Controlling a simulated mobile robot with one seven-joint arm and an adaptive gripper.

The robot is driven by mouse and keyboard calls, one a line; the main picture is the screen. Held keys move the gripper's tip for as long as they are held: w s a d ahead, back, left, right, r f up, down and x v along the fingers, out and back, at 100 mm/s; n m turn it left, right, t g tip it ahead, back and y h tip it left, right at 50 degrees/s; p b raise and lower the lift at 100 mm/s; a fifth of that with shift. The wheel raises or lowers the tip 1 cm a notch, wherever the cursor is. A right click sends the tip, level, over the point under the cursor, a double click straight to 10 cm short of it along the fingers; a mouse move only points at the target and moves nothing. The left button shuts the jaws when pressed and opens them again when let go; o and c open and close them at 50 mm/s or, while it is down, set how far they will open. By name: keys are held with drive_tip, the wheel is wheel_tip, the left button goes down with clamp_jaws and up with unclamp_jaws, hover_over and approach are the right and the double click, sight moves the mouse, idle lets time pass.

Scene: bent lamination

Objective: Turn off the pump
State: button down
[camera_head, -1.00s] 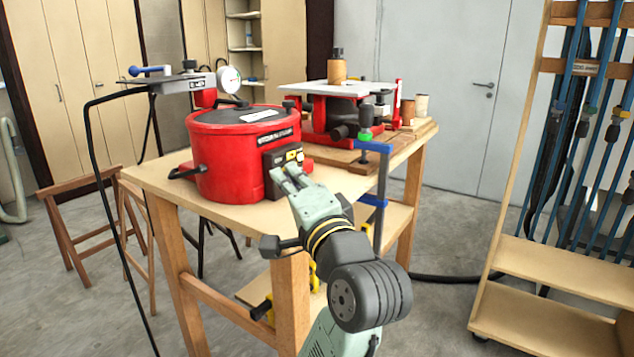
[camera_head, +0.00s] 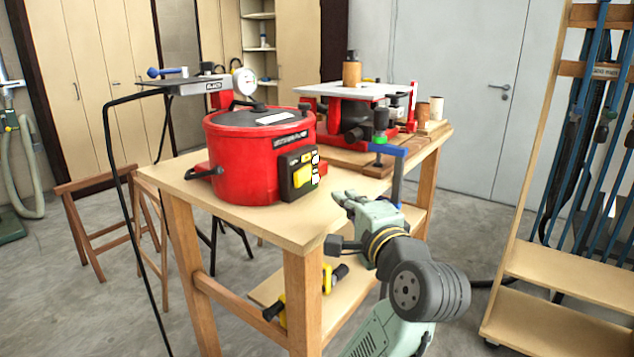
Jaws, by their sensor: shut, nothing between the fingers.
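The red pump (camera_head: 243,158), a round pot-like body with a dark lid and a gauge (camera_head: 244,81), stands on the wooden workbench (camera_head: 285,228). Smaller marked parts beside the button are too small to read. My gripper (camera_head: 338,194) is to the right of the switch box and a little below it, apart from it, near the bench's front edge. Its fingers are shut and hold nothing. The whole switch box face is in plain view.
A red bench machine (camera_head: 350,110) stands on the bench behind. A blue clamp (camera_head: 398,155) grips the bench edge near my arm. A black hose (camera_head: 128,200) hangs at the left. A rack of blue clamps (camera_head: 530,260) stands at the right.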

drive_tip(key=p, duration=0.1)
approach(308, 175)
drive_tip(key=w+d, duration=0.2)
drive_tip(key=w, duration=0.1)
drive_tip(key=shift+d+r, duration=0.1)
drive_tip(key=shift+w+a+p, duration=0.3)
drive_tip(key=shift+w+a, duration=0.15)
drive_tip(key=shift+a, duration=0.4)
drive_tip(key=shift+w+a+p, duration=0.3)
drive_tip(key=shift+w+a, duration=0.1)
drive_tip(key=shift+a, duration=0.45)
drive_tip(key=shift+a, duration=0.1)
